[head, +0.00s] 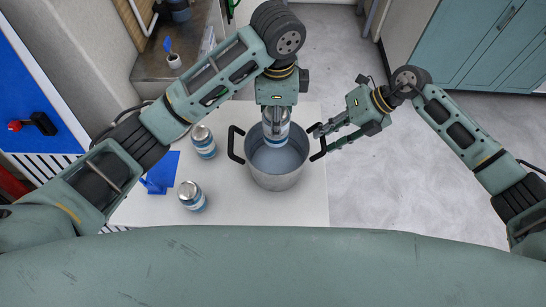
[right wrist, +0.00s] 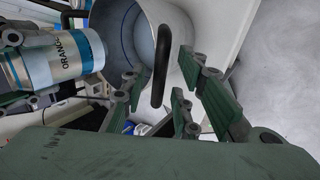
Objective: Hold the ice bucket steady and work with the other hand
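The ice bucket (head: 277,178) is a metal pot with two dark handles, standing on the white table. My left gripper (head: 276,118) points down over it, shut on a silver, white and blue can (head: 275,133). In the right wrist view this can (right wrist: 62,58) lies sideways across the left, with part of an orange-like word on its label. My right gripper (head: 325,138) is at the bucket's right handle (head: 318,150). In the right wrist view its fingers (right wrist: 170,85) are apart, with the handle (right wrist: 160,70) showing between them; contact is not clear.
Two more cans, one upper (head: 204,142) and one lower (head: 191,196), stand on the white table (head: 240,213) left of the bucket. Blue pieces (head: 160,175) lie beside them. A small potted item (head: 173,60) stands on the counter behind. Open floor lies right of the table.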

